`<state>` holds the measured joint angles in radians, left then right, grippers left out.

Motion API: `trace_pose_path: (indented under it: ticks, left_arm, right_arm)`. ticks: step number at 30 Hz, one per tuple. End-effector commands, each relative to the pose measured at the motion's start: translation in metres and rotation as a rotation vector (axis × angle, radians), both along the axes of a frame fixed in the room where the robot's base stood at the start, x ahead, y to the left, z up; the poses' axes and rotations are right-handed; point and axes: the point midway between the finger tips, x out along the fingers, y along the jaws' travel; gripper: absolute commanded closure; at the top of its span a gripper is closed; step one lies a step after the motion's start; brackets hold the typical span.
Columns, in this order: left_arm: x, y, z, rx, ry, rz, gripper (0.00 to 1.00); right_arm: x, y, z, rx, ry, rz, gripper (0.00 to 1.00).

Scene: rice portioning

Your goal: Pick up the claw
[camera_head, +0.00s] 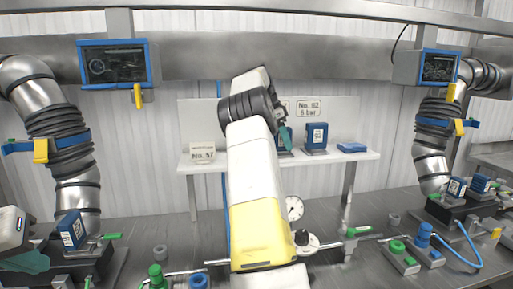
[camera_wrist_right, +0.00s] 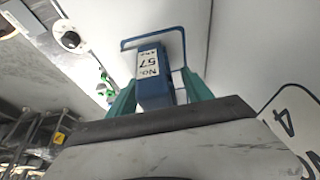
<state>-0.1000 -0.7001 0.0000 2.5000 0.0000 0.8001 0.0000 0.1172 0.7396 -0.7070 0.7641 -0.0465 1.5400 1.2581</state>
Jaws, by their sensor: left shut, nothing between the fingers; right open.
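A blue tool block (camera_wrist_right: 153,82) labelled "No. 57" stands between the teal fingers of my right gripper (camera_wrist_right: 160,98) in the right wrist view. It has a blue frame-like handle (camera_wrist_right: 150,40). I cannot tell whether this block is the claw. My right gripper (camera_head: 286,141) is open at the shelf in the head view, with its arm hiding part of the shelf. A blue block (camera_head: 284,130) shows partly behind its fingers. Contact is not clear. My left gripper (camera_head: 28,263) is at the lower left edge, shut and empty.
Fixtures with blue blocks (camera_head: 72,232) and hoses crowd the bench (camera_head: 340,270).

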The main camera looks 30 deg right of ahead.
Motion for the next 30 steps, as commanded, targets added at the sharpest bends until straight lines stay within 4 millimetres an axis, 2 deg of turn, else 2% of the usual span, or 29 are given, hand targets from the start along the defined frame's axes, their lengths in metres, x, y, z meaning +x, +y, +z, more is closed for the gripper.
trace_pose_path:
  ticks: [9, 11, 18, 30]
  left_arm:
    - [0.0, 0.0, 0.0, 0.0, 0.0, 0.0, 1.0]
    - [0.0, 0.0, 0.0, 0.0, 0.0, 0.0, 1.0]
    - [0.0, 0.0, 0.0, 0.0, 0.0, 0.0, 1.0]
    - [0.0, 0.0, 0.0, 0.0, 0.0, 0.0, 1.0]
  right_arm:
    - [-0.0007, -0.0026, -0.0065, -0.001, -0.002, 0.001, 0.41]
    - [-0.0007, -0.0027, -0.0064, 0.0, -0.001, 0.0, 0.51]
    - [-0.0007, -0.0026, -0.0065, 0.0, -0.001, 0.0, 0.98]
    - [-0.0005, -0.0026, -0.0065, -0.001, -0.002, 0.001, 1.0]
